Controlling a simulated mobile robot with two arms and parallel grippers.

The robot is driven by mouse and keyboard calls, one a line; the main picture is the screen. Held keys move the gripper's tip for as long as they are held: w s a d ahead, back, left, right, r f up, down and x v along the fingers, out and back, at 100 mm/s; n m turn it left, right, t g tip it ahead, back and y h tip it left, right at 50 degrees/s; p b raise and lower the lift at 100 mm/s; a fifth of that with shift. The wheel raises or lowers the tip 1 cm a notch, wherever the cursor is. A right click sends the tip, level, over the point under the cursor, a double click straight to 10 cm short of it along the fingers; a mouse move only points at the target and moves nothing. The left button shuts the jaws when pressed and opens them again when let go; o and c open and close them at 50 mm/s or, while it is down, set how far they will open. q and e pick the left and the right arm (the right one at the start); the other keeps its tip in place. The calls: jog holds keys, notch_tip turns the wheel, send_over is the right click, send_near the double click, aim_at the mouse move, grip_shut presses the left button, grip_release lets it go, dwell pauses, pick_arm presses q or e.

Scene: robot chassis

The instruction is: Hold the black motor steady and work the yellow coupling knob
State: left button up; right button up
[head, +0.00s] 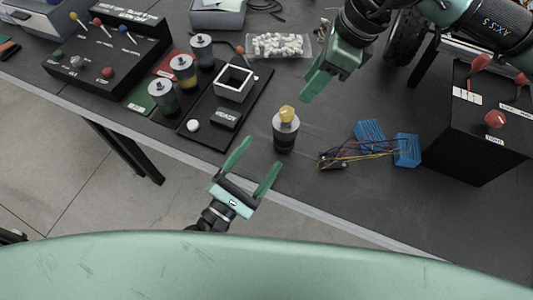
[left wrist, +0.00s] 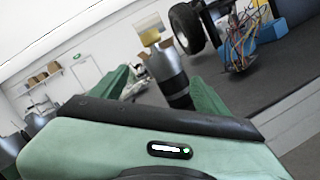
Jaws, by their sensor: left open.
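The motor (head: 286,136), a dark cylinder with a grey upper part, stands upright on the dark table near its front edge. The yellow coupling knob (head: 287,114) sits on its top. My left gripper (head: 256,160) is open and empty, just in front and left of the motor. In the left wrist view the motor (left wrist: 168,72) and its knob (left wrist: 151,32) show beyond the gap between the open fingers. My right gripper (head: 308,95) is above the table, to the upper right of the knob and apart from it. Its finger gap does not show clearly.
Three similar motors (head: 184,70) stand on coloured pads at the left, beside a black tray (head: 187,126) with a square white-rimmed box (head: 234,83). Blue blocks with wires (head: 369,137) lie right of the motor. Black control boxes (head: 108,50) (head: 478,125) stand at both sides.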

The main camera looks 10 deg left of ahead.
aim_at(278, 143)
pick_arm(q)
jog(key=n, duration=0.2)
jog(key=w+f+n+g, duration=0.1)
jog(key=n, duration=0.1)
jog(key=w+d+n, duration=0.1)
jog(key=n, duration=0.1)
jog(key=shift+w+f+g+y, duration=0.2)
jog(key=shift+f+g+y, duration=0.05)
jog(key=shift+g+y, duration=0.05)
jog(key=shift+d+f+n, duration=0.2)
jog(key=shift+f+n, duration=0.05)
jog(key=shift+n, duration=0.25)
jog(key=shift+w+d+f+g, duration=0.1)
jog(key=shift+w+d+g, duration=0.1)
jog(key=shift+g, duration=0.1)
jog(key=x, duration=0.7)
jog(key=shift+w, duration=0.15)
grip_shut()
